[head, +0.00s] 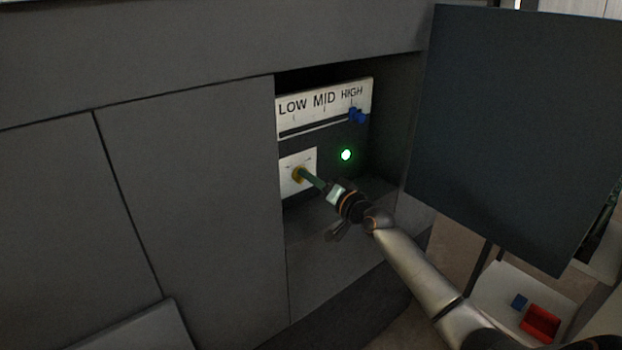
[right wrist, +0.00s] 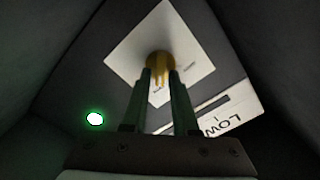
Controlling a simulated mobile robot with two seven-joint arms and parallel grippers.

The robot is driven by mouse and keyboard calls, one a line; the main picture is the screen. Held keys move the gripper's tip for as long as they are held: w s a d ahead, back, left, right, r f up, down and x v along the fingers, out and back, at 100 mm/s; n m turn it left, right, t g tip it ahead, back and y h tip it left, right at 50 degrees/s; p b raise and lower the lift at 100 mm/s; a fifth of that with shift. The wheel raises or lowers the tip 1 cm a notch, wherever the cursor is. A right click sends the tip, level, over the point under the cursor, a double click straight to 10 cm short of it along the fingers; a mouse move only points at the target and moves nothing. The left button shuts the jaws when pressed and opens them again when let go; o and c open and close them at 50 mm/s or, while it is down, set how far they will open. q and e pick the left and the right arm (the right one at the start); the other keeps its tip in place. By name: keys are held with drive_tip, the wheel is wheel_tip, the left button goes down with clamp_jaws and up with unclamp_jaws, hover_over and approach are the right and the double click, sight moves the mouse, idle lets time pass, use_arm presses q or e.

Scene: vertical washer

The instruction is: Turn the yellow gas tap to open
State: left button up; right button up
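The yellow gas tap (head: 298,174) sits on a white square plate (head: 289,186) in a recess of the grey cabinet front. In the right wrist view the tap (right wrist: 160,66) is at the top centre. My right gripper (head: 301,175) reaches it from the lower right. In the right wrist view its two dark green fingers (right wrist: 161,76) stand close together, one on each side of the tap, and look shut on it. Their tips hide part of the tap, and the plate's small markings cannot be read. My left gripper is not in view.
Above the tap is a LOW MID HIGH panel (head: 324,98) with a blue slider (head: 358,115) near HIGH. A green light (head: 346,155) glows to the tap's right. A dark upright panel (head: 515,130) stands at right. A red box (head: 540,322) lies at lower right.

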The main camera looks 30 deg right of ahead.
drive_tip(key=shift+o, duration=1.1)
drive_tip(key=s+d+b, duration=0.1)
drive_tip(key=s, duration=1.1)
drive_tip(key=shift+s+b, duration=0.25)
drive_tip(key=shift+b, duration=0.05)
